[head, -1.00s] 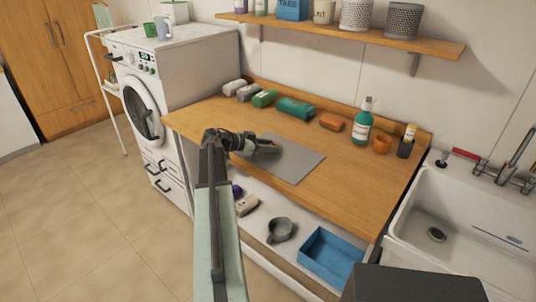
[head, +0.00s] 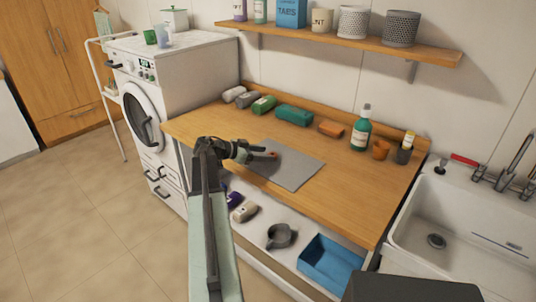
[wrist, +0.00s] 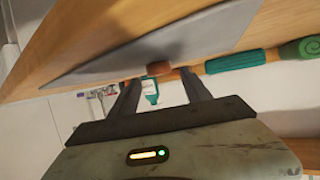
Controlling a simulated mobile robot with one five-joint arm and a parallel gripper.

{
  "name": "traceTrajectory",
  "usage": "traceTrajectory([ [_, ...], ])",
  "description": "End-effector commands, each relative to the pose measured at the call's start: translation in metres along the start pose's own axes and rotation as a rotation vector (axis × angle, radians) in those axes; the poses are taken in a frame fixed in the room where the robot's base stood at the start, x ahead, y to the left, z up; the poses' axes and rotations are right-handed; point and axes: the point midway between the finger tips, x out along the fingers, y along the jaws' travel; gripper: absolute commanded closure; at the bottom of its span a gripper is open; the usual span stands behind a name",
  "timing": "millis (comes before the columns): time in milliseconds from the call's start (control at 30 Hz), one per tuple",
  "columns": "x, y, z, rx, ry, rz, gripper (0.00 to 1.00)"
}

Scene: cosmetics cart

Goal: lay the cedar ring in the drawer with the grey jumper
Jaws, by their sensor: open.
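My gripper (head: 254,153) is open, just above the grey mat (head: 294,172) on the wooden worktop. A small reddish-brown thing (head: 268,154) shows at its fingertips over the mat; it may be the cedar ring, but its shape is too small to tell. In the wrist view, a brown shape (wrist: 187,70) shows beyond the open fingers (wrist: 160,88), near the mat's edge. Drawers with dark handles (head: 157,183) sit below the washing machine and look closed. I cannot make out a grey jumper in any view.
An orange-brown block (head: 331,128), teal bundle (head: 294,114) and green bottle (head: 361,130) line the worktop's back. Below are a grey mug-like item (head: 279,236) and blue bin (head: 331,262). A sink (head: 460,215) is right. The worktop's right front is clear.

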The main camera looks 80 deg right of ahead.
Motion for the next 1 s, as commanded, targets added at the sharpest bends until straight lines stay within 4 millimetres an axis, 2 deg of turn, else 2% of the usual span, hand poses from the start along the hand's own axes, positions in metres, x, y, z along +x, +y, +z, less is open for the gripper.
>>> traceTrajectory([
  [33, -0.017, 0.000, -0.005, -0.002, 0.000, -0.003, 0.44],
  [100, -0.035, 0.001, -0.005, -0.002, 0.000, -0.002, 0.44],
  [333, -0.081, 0.000, -0.004, -0.001, 0.000, -0.001, 0.44],
  [500, -0.093, 0.001, -0.002, 0.000, 0.000, 0.001, 0.44],
  [833, -0.096, 0.000, 0.002, -0.008, -0.005, -0.002, 0.44],
  [867, -0.101, -0.001, 0.006, -0.021, -0.013, -0.010, 0.44],
  [933, -0.127, -0.005, 0.026, -0.090, -0.055, -0.048, 0.44],
  [967, -0.144, -0.008, 0.041, -0.139, -0.083, -0.075, 0.44],
  [1000, -0.172, -0.010, 0.064, -0.221, -0.128, -0.120, 0.44],
])
